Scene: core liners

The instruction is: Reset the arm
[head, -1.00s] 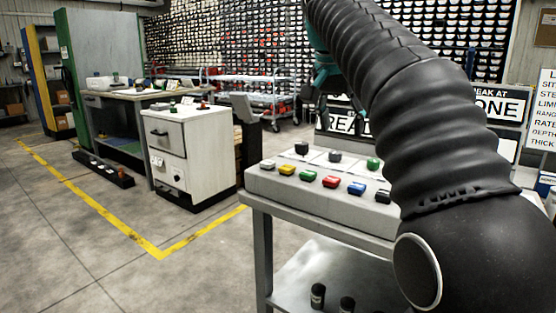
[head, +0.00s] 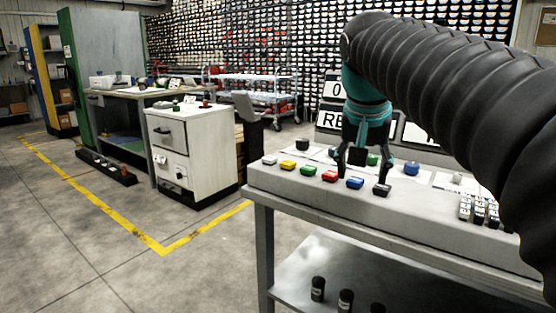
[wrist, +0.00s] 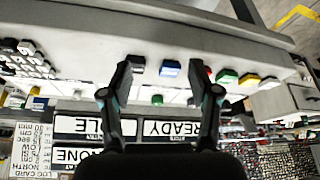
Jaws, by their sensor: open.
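My gripper (head: 360,170) hangs at the end of my black, ribbed arm over the grey bench (head: 262,184), fingers pointing down. Its fingers are apart with nothing between them; they also show spread in the wrist view (wrist: 163,85). Along the bench's front row stand small coloured pieces: yellow (head: 287,165), green (head: 308,170), red (head: 329,176), blue (head: 354,182) and black (head: 381,189). The fingertips overlap the back of this row in the head view; I cannot tell their exact height. A green piece (head: 373,159) behind is partly covered by the gripper.
Sign boards reading partly "READY" (wrist: 172,128) stand behind the bench. A white cabinet (head: 190,150) stands left, with open floor (head: 90,245) marked by yellow tape.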

